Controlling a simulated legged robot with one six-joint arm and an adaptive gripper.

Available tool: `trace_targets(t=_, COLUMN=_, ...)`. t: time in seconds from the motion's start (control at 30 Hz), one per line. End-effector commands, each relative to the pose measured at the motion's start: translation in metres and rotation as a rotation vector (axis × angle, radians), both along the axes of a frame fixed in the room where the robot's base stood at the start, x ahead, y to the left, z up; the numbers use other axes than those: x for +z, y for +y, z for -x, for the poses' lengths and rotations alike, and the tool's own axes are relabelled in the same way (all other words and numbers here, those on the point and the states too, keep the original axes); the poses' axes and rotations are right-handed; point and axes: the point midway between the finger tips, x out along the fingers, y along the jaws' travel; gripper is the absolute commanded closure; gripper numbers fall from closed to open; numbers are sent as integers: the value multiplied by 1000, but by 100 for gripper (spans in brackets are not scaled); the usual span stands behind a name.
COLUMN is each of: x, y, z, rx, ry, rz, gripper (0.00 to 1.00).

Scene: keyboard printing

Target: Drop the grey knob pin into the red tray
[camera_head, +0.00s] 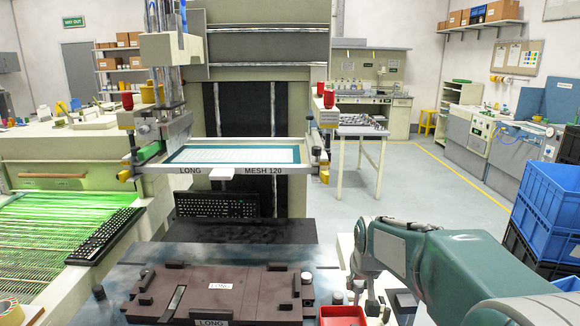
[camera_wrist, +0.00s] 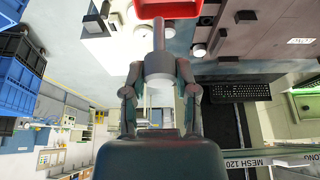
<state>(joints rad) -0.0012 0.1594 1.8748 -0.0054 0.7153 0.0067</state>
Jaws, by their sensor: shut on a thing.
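My gripper (camera_wrist: 160,76) is shut on the grey knob pin (camera_wrist: 158,65) in the wrist view, with one finger on each side of its wide round head. The pin's thin shaft points toward the top of that view, and its tip overlaps the red tray (camera_wrist: 182,9) there. The red tray also shows at the bottom edge of the head view (camera_head: 342,312), partly cut off. In the head view my arm reaches in from the right, and my gripper is hard to make out beside the tray.
A dark brown fixture plate (camera_head: 222,291) lies left of the tray. A screen frame (camera_head: 236,170) marked MESH 120 hangs behind it, with a black keyboard (camera_head: 217,205) below. Another keyboard (camera_head: 104,236) lies at left. Blue crates (camera_head: 547,210) stand at right.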

Motion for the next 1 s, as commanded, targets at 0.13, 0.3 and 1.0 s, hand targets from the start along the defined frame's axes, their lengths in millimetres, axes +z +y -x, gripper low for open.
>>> trace_targets(t=0.13, x=-1, y=-1, z=1, rx=0, ry=0, rz=-1, gripper=100)
trace_targets(t=0.3, x=-14, y=-4, z=0, rx=1, ry=1, rz=-4, gripper=100)
trace_targets(t=1.0, x=-60, y=-1, z=0, rx=0, ry=-1, rz=-1, gripper=100)
